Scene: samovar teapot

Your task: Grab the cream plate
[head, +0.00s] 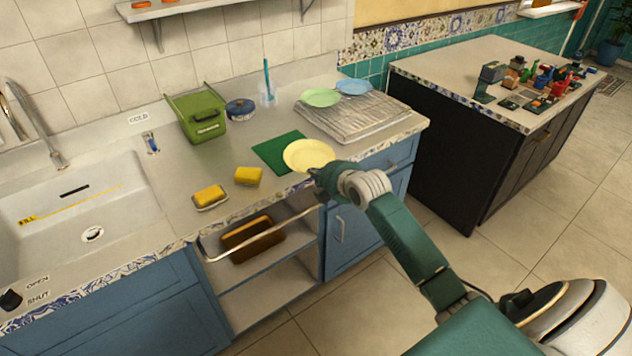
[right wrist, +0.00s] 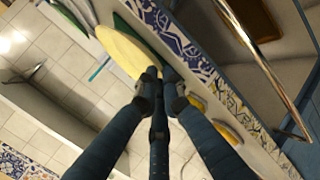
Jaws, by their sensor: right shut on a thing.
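The cream plate (head: 308,155) is a round, pale yellow plate at the counter's front edge, over the right part of a dark green mat (head: 272,153). My right gripper (head: 318,178) is at the plate's near right rim. In the right wrist view the fingers (right wrist: 156,74) are closed on the rim of the cream plate (right wrist: 127,46), which extends away from them. Whether the plate touches the mat is hard to tell. My left gripper is not in view.
A drying rack (head: 355,118) holds a green plate (head: 321,97) and a blue plate (head: 354,87). Two yellow sponges (head: 248,176) lie left of the mat. A green box (head: 197,115) stands at the back. A metal rail (head: 262,236) runs below the counter edge.

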